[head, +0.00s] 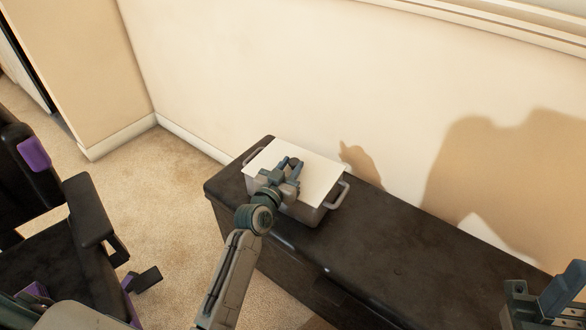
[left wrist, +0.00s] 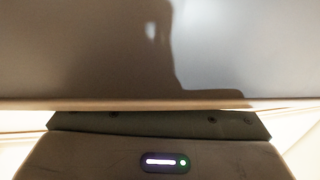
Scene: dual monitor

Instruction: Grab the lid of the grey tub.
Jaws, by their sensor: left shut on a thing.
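The grey tub (head: 302,211) stands on the dark cabinet, with a handle at each end. Its flat, pale lid (head: 318,178) lies over the top. My left gripper (head: 288,168) is over the middle of the lid and is shut on it. The gripper hides the exact place of contact. In the left wrist view, a large grey surface (left wrist: 240,50), probably the lid, fills the upper part, with a shadow across it. The fingertips do not show there. My right gripper (head: 542,298) is at the lower right, far from the tub, and its jaw opening is unclear.
The long dark cabinet (head: 390,258) runs along the cream wall (head: 270,70), its top bare to the right of the tub. A black and purple chair (head: 88,208) stands at the left. Carpet (head: 165,205) is open between chair and cabinet.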

